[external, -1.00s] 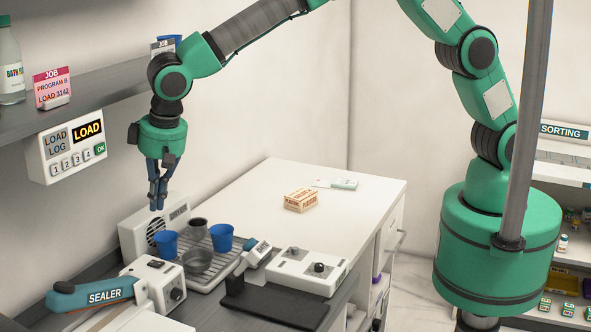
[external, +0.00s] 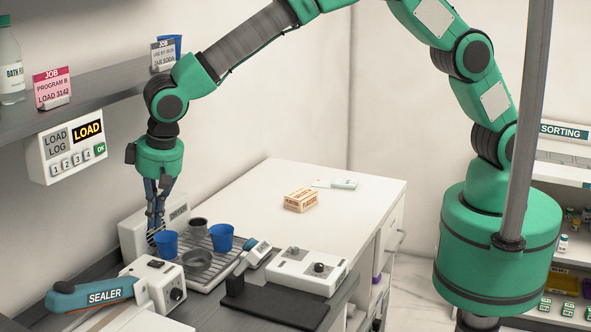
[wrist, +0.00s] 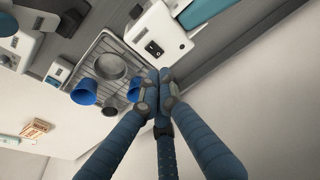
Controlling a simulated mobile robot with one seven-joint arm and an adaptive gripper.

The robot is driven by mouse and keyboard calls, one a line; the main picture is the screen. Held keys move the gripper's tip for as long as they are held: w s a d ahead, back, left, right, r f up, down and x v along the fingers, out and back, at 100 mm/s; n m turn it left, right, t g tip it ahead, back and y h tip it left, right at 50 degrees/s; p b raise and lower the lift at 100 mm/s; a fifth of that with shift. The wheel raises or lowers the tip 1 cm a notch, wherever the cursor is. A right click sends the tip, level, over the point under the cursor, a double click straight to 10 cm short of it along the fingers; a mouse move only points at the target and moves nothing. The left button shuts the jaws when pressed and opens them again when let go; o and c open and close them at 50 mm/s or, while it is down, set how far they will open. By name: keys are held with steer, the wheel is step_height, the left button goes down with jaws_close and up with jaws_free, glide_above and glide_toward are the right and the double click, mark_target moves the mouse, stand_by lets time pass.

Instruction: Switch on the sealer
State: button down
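The sealer (external: 105,297) is at the lower left of the external view, with a teal lever arm and a white body with a knob on its front. A dark rocker switch (external: 155,263) is on top of the body. In the wrist view the switch (wrist: 153,48) shows near the top centre, just beyond my fingertips. My gripper (external: 156,226) points down above the counter, behind the sealer's body, apart from the switch. In the wrist view the fingertips (wrist: 158,78) are drawn together with nothing seen between them.
A blue cup (external: 166,243) stands close to my fingertips on a wire rack (external: 222,262), with another blue cup (external: 221,236) and grey vessels. A vented white unit (external: 135,232) stands behind. A white panel with a knob (external: 300,268) is to the right. The white worktop beyond has free room.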

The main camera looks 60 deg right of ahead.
glide_above(156, 264)
steer(key=f, duration=0.7)
steer(key=shift+s+f, duration=0.25)
steer(key=shift+f, duration=0.15)
steer(key=shift+s+f, duration=0.1)
steer(key=shift+f, duration=0.7)
steer(key=shift+s+f+b, duration=0.25)
steer(key=shift+f+b, duration=0.4)
steer(key=shift+b, duration=0.1)
steer(key=shift+r, duration=0.15)
steer(key=shift+w+r, duration=0.1)
steer(key=shift+w, duration=0.1)
steer(key=shift+w+r, duration=0.15)
steer(key=shift+w, duration=0.45)
